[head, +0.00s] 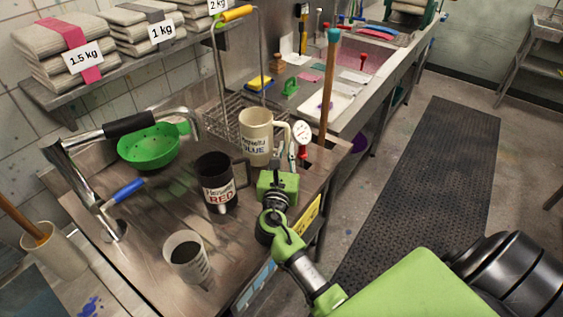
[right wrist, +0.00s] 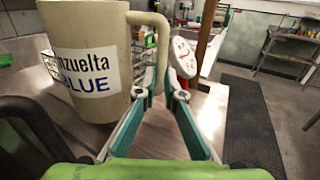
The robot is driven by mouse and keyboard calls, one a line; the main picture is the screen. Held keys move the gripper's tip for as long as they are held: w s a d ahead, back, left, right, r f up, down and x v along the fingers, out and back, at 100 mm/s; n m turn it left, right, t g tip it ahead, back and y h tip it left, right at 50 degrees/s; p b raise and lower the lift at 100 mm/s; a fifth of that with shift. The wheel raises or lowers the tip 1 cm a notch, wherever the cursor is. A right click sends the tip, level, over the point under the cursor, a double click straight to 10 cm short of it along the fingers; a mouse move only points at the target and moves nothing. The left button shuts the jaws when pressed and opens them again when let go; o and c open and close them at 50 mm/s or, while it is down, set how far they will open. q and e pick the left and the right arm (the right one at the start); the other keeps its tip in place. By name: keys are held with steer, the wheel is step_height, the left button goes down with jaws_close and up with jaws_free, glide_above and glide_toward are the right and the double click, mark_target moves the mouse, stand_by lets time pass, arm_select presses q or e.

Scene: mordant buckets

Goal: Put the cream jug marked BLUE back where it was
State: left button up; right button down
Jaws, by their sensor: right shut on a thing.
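The cream jug (head: 256,138) with the BLUE label is upright at the back of the steel counter, in front of the wire rack. In the right wrist view the jug (right wrist: 88,104) fills the upper left, its handle towards my fingers. My right gripper (head: 278,162) is shut on the jug's handle (right wrist: 163,30); its fingertips (right wrist: 166,77) meet at the handle's lower part. I cannot tell whether the jug's base touches the surface. A dark jug (head: 232,194) labelled RED stands to its left and nearer. My left gripper is not in view.
A white beaker with dark contents (head: 202,268) stands at the front. A green colander (head: 148,148) and a tap (head: 80,170) are at the left. A wooden-handled tool (head: 331,90) and a white round-headed thing (head: 301,132) stand close right of the jug.

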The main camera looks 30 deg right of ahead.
steer(key=shift+f, duration=1.9)
steer(key=shift+b, duration=0.3)
steer(key=c, duration=2.5)
jaws_free()
steer(key=shift+f, duration=0.25)
steer(key=o, duration=0.4)
steer(key=shift+c, duration=0.2)
steer(key=shift+r, duration=0.15)
steer(key=b+v, duration=0.2)
steer(key=v, duration=0.9)
steer(key=shift+s, duration=0.1)
steer(key=shift+s+a, duration=0.35)
